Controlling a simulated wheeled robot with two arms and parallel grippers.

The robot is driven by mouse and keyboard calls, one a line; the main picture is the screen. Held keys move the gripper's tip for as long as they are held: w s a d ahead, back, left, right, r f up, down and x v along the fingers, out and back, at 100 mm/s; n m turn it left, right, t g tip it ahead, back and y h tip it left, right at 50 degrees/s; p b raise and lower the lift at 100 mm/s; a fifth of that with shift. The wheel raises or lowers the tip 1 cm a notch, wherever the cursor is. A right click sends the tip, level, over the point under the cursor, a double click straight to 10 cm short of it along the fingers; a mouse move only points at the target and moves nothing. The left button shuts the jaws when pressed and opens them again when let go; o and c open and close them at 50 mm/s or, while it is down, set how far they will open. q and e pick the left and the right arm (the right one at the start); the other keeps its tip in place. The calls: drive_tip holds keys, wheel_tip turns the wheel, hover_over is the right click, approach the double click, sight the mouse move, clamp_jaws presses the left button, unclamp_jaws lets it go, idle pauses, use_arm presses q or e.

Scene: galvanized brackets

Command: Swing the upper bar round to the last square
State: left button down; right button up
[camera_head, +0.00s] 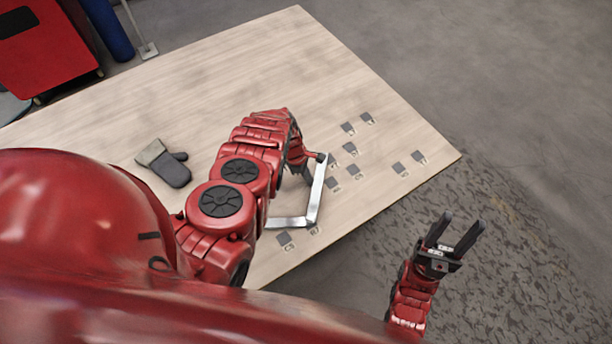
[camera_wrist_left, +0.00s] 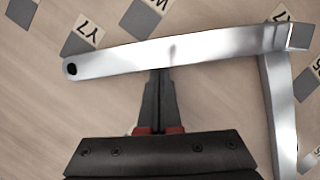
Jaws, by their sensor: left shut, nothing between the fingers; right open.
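A galvanized bracket of two bars lies on the table. One bar (camera_head: 317,190), seen whole in the left wrist view (camera_wrist_left: 205,50), has a dark hole at its free end. It meets the second bar (camera_head: 288,222) at a corner, and the second bar (camera_wrist_left: 281,110) runs toward the wrist camera. The first bar looks like the upper one. My left gripper (camera_head: 309,176) is shut and empty. In the left wrist view its fingertips (camera_wrist_left: 158,76) are at the long side of this bar; contact is unclear. My right gripper (camera_head: 462,228) is open and empty, beyond the table edge.
Several dark squares with pale labels lie on the table (camera_head: 250,75), including one marked Y7 (camera_wrist_left: 86,34). Which is last is unclear. A dark glove (camera_head: 170,167) lies left of my left arm. A red cabinet (camera_head: 45,55) stands behind.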

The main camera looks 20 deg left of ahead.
use_arm(q)
drive_tip(key=shift+w+d+f+b, duration=0.1)
drive_tip(key=shift+d+f+b, duration=0.05)
drive_tip(key=shift+d+b, duration=0.6)
drive_tip(key=shift+d, duration=0.3)
